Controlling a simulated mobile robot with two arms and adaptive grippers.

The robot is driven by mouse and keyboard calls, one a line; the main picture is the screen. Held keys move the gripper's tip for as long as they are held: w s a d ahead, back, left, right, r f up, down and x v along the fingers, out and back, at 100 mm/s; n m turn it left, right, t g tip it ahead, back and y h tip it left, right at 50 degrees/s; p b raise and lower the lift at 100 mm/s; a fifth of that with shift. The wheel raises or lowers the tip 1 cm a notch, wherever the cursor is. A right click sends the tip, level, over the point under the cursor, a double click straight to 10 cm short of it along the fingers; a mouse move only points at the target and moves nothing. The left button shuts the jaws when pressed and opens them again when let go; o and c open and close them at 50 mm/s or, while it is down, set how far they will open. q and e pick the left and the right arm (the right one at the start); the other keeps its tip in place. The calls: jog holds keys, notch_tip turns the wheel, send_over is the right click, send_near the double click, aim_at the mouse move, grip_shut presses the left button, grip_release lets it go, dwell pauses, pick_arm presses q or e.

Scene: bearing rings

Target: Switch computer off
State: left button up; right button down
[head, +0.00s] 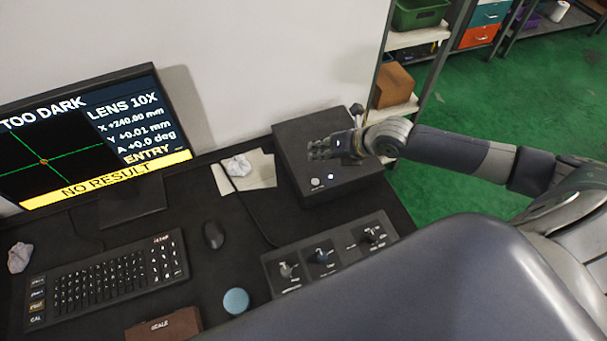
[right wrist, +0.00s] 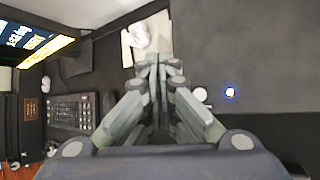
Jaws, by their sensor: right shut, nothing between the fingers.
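The computer (head: 292,150) is a dark box at the back right of the desk. Its front has a pale round button (head: 316,182) and a lit blue-white light (head: 331,177). In the right wrist view the button (right wrist: 200,94) and the light (right wrist: 230,93) show to the right of the fingers. My right gripper (head: 318,149) is shut and empty, above the computer's top in the head view; I cannot tell whether it touches. It also shows in the right wrist view (right wrist: 157,62). The monitor (head: 80,140) is on and reads "TOO DARK" and "NO RESULT". My left gripper is not in view.
A control panel with knobs (head: 350,246) lies in front of the computer. A keyboard (head: 108,280), a mouse (head: 213,235), a blue round disc (head: 236,301) and a brown box (head: 163,325) are on the desk. A crumpled white cloth (head: 239,166) lies on paper. Shelves (head: 415,38) stand behind right.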

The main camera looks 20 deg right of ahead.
aim_at(317, 180)
jog(key=f+b, duration=0.2)
jog(key=f, duration=0.1)
jog(key=f+b, duration=0.4)
jog(key=f, duration=0.1)
jog(key=shift+s+d+f+b, duration=0.15)
jog(key=shift+s+f+b, duration=0.15)
jog(key=shift+b, duration=0.1)
dwell(1.5)
jog(key=shift+f+b, duration=0.4)
jog(key=shift+b, duration=0.05)
jog(key=shift+f+b, duration=0.3)
jog(key=shift+f, duration=0.1)
dwell(0.4)
jog(key=shift+r, duration=0.15)
jog(key=shift+r+p, duration=0.6)
jog(key=shift+r, duration=0.05)
jog(key=shift+r, duration=0.1)
